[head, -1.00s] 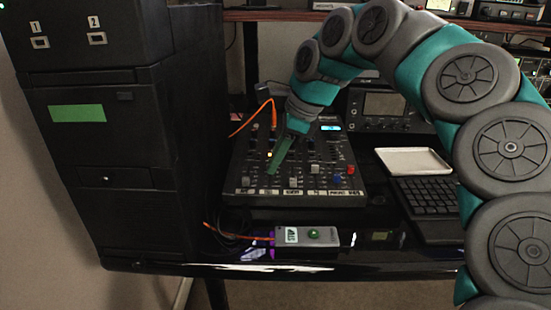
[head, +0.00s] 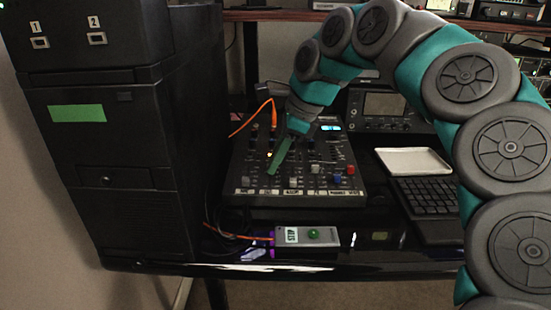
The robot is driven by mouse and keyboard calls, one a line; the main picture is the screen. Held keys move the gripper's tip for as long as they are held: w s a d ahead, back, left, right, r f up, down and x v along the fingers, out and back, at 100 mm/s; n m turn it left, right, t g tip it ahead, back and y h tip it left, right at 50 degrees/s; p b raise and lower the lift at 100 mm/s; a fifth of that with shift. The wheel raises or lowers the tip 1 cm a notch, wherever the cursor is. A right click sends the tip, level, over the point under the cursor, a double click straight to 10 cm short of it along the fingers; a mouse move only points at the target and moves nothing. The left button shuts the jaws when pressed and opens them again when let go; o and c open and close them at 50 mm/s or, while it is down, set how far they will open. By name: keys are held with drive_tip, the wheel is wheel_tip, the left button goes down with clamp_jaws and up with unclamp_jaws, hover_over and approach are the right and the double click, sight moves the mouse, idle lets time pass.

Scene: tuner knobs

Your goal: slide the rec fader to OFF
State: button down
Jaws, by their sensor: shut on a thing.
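The mixer (head: 247,175) is a dark console on the desk in the head view, with rows of knobs and faders and a strip of white labels along its front edge. My gripper (head: 273,170) points down onto the left-middle part of the mixer, with its green finger low over the panel. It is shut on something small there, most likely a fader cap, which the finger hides. The labels are too small to read, so I cannot tell which fader is the rec fader or where its OFF end lies.
A grey box with a green button (head: 313,234) lies in front of the mixer. A white tray (head: 412,161) and a black keyboard (head: 428,196) are to the right. A tall black cabinet (head: 140,150) stands close on the left.

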sight(268, 188)
drive_tip(key=shift+s+a+f+b, duration=0.15)
drive_tip(key=shift+s+b, duration=0.35)
drive_tip(key=shift+s, duration=0.7)
drive_tip(key=shift+s+d+f+b, duration=0.1)
drive_tip(key=shift+s+b, duration=0.4)
drive_tip(key=shift+s, duration=0.7)
drive_tip(key=c, duration=0.8)
unclamp_jaws()
drive_tip(key=v, duration=0.6)
drive_tip(key=shift+r, duration=0.1)
drive_tip(key=shift+s+d+r, duration=0.15)
drive_tip(key=shift+d+r, duration=0.15)
drive_tip(key=shift+r, duration=0.4)
